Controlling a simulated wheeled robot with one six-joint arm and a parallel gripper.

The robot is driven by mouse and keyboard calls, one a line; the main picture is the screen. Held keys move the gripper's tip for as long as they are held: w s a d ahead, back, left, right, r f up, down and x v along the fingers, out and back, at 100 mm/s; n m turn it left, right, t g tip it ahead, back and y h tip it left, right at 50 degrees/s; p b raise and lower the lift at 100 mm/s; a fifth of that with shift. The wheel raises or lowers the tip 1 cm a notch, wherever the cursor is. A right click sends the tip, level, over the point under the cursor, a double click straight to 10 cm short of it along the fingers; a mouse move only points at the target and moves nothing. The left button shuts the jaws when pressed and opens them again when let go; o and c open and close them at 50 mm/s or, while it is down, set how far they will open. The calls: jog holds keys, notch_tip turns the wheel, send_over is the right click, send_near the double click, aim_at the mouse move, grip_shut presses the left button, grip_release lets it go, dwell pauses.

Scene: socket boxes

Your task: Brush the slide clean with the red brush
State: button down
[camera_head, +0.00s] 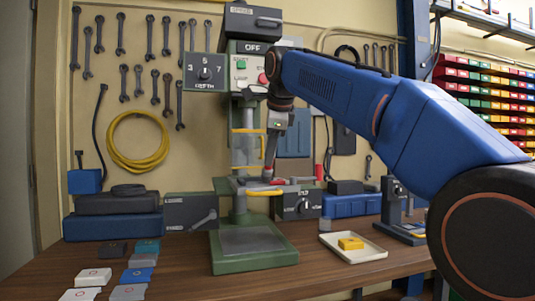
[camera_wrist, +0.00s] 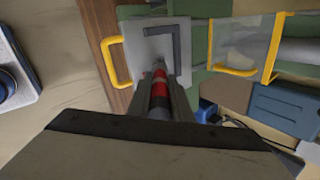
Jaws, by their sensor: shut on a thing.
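My gripper (camera_head: 268,172) is beside the green machine's column, low over its middle level. In the wrist view my gripper (camera_wrist: 160,78) is shut on the red brush (camera_wrist: 159,92), a red and black handle lying between the fingers. The brush's far end points at a pale grey plate, which looks like the slide (camera_wrist: 148,45). The plate has a dark L-shaped mark and a yellow handle (camera_wrist: 116,62); that handle shows in the head view (camera_head: 264,193) too. I cannot tell whether the bristles touch the plate.
The green drill machine (camera_head: 254,262) stands on the wooden bench. A clear guard with yellow edges (camera_wrist: 245,45) is near the plate. A white tray (camera_head: 372,256) with a yellow block is at right; several flat blocks (camera_head: 138,275) lie at front left.

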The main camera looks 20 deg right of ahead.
jog(key=shift+w, duration=1)
jog(key=shift+a, duration=1.15)
jog(key=shift+s+d+f, duration=0.15)
jog(key=shift+s+d, duration=1)
jog(key=shift+r, duration=3)
